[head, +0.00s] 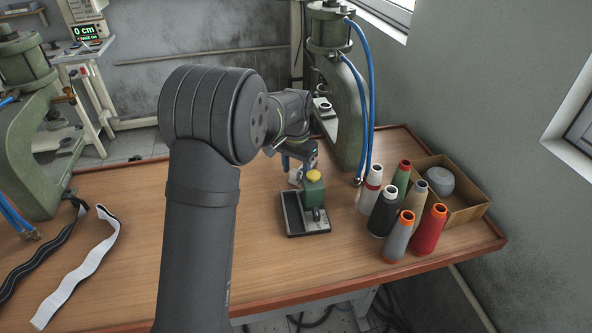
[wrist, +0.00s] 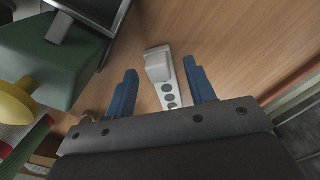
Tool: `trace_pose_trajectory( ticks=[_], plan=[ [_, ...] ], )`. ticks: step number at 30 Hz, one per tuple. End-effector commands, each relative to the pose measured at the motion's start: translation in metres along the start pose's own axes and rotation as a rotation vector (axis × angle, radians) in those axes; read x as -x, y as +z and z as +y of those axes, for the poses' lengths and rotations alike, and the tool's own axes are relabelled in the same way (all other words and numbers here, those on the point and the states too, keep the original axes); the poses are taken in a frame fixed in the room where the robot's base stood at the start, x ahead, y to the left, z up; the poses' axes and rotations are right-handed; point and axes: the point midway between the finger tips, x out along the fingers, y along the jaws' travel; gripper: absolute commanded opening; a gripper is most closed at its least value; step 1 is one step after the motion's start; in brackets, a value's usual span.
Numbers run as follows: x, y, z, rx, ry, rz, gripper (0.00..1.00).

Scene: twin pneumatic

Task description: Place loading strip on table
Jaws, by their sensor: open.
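The loading strip (wrist: 167,88) is a pale grey-white piece with a raised block at one end and a row of dark round spots. In the wrist view it shows against the wooden table (wrist: 225,40), between my fingers, with gaps on both sides. My gripper (wrist: 160,66) has two blue fingers, spread open and not touching the strip. In the head view my gripper (head: 293,176) is low over the table, just behind the green device; my arm partly covers this area and the strip is not clear there.
A green device with a yellow knob (head: 313,176) stands at a black tray (head: 293,215), close to my gripper. Several thread cones (head: 383,212) and a cardboard box (head: 470,213) stand to the right. A green press (head: 350,125) is behind. The table's front right is clear.

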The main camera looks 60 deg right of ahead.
Motion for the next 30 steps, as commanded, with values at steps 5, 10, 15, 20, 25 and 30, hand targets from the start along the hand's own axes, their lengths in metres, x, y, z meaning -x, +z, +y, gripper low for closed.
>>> trace_pose_trajectory(
  ticks=[5, 10, 15, 20, 25, 30],
  plan=[
    [0.034, -0.001, 0.0, 0.0, -0.002, 0.005, 0.5],
    [0.071, -0.001, 0.0, 0.0, -0.001, 0.004, 0.5],
    [0.1, 0.0, 0.0, 0.0, -0.001, 0.002, 0.5],
    [0.114, 0.0, 0.0, 0.0, 0.0, 0.001, 0.5],
    [0.116, 0.0, 0.0, 0.0, 0.0, 0.0, 0.5],
    [0.116, 0.0, 0.0, 0.0, 0.0, 0.0, 0.5]
  ],
)
